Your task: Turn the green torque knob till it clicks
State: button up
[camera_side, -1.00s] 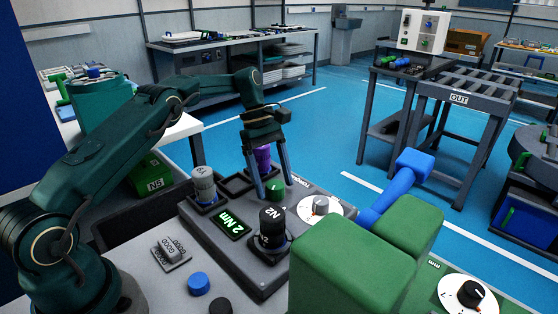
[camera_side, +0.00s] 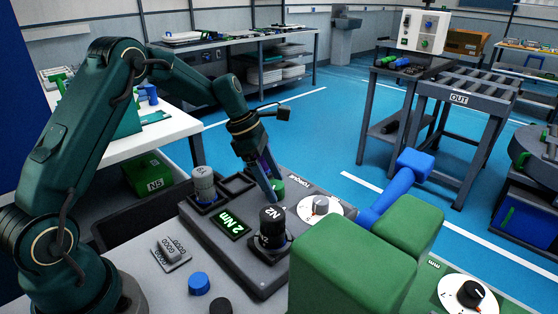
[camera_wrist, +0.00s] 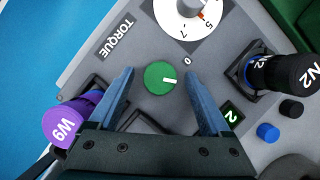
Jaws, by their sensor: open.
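The green torque knob (camera_wrist: 160,78) sits on the grey torque station (camera_side: 240,262), with a white line on its top pointing right in the wrist view. In the side view the knob (camera_side: 278,188) is partly hidden behind my gripper. My gripper (camera_wrist: 167,85) is open, with one finger to each side of the knob and apart from it; the fingers are tilted in the side view. A white dial (camera_wrist: 190,18) with a small orange mark is beside the knob. The display (camera_side: 230,223) reads 2 Nm.
A black N2 piece (camera_side: 272,222) stands upright close to the knob. A purple W9 piece (camera_wrist: 65,125) is just outside one finger. A grey cylinder (camera_side: 203,183) stands in a socket. A large green block (camera_side: 350,262) is at the front right.

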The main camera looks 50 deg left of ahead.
aim_at(275, 184)
jog(key=shift+d+n, duration=0.1)
jog(key=shift+n, duration=0.6)
jog(key=shift+t, duration=0.3)
jog(key=v, duration=0.4)
jog(key=shift+r, duration=0.4)
jog(key=shift+m+t+y, duration=0.3)
jog(key=r, duration=0.1)
jog(key=d+r, duration=0.1)
jog(key=r, duration=0.2)
jog(key=shift+s+d+r, duration=0.1)
jog(key=shift+d, duration=0.25)
jog(key=s+d+r+m+t+y, duration=0.1)
jog(key=s+d+r+m, duration=0.25)
jog(key=s+m, duration=0.3)
jog(key=s+d+r+m+t, duration=0.1)
jog(key=s+d+r+m, duration=0.25)
jog(key=s+m, duration=0.3)
jog(key=s+a+f+m+y, duration=0.1)
jog(key=s+f+m, duration=0.3)
jog(key=s+m, duration=0.4)
jog(key=shift+a+f+m+y, duration=0.2)
jog(key=shift+m+y, duration=0.2)
jog(key=shift+m, duration=1.2)
jog(key=shift+r, duration=0.1)
